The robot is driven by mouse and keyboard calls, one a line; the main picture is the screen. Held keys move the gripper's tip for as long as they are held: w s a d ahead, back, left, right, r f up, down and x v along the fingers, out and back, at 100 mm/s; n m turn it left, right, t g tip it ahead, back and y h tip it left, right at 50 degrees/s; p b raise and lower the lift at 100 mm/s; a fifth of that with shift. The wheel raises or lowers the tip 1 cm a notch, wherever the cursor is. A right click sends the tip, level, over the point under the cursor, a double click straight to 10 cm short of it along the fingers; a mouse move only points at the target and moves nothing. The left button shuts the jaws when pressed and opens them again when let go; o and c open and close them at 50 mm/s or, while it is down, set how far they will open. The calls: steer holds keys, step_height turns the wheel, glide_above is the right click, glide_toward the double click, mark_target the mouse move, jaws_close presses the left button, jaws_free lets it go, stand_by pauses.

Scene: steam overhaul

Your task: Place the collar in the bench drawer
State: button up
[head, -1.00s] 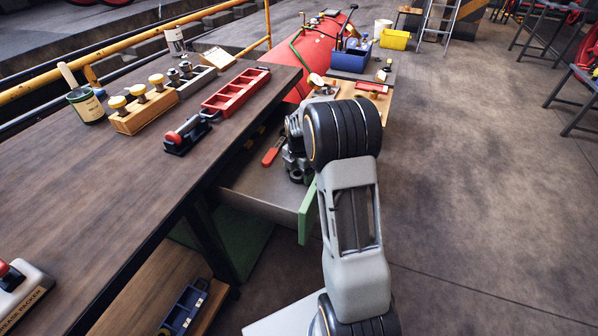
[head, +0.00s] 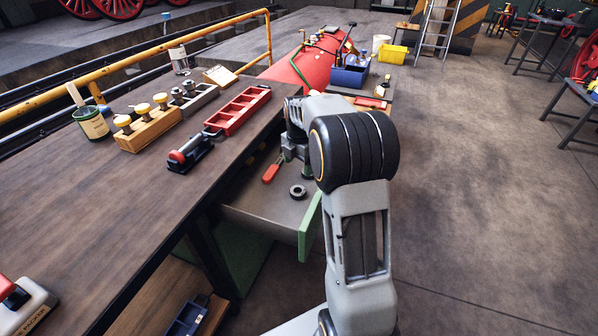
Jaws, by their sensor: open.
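The bench drawer (head: 262,212) is pulled out under the bench top, with a green front (head: 309,228). The collar (head: 297,192), a small dark ring, lies flat on the drawer floor near its front. A red-handled tool (head: 272,171) lies deeper in the drawer. My gripper (head: 304,174) is open and empty over the drawer, just above and behind the collar and apart from it. My arm hides part of the gripper and the drawer's right side.
On the bench (head: 120,220) stand a red tray (head: 238,111), a wooden block with brass-topped parts (head: 146,128), a grey holder (head: 194,99), a red-and-black tool (head: 190,152) and a green tin (head: 92,122). A red boiler (head: 310,68) lies beyond.

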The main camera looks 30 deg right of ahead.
steer(key=s+a+r+m+t, duration=0.1)
steer(key=s+a+m, duration=0.4)
steer(key=s+m, duration=0.5)
steer(key=s+a+r+m+t, duration=0.2)
steer(key=s+a+m, duration=0.4)
steer(key=s+m, duration=0.5)
steer(key=shift+s+a+r+m, duration=0.15)
steer(key=shift+a+r+m, duration=0.05)
steer(key=shift+m, duration=0.4)
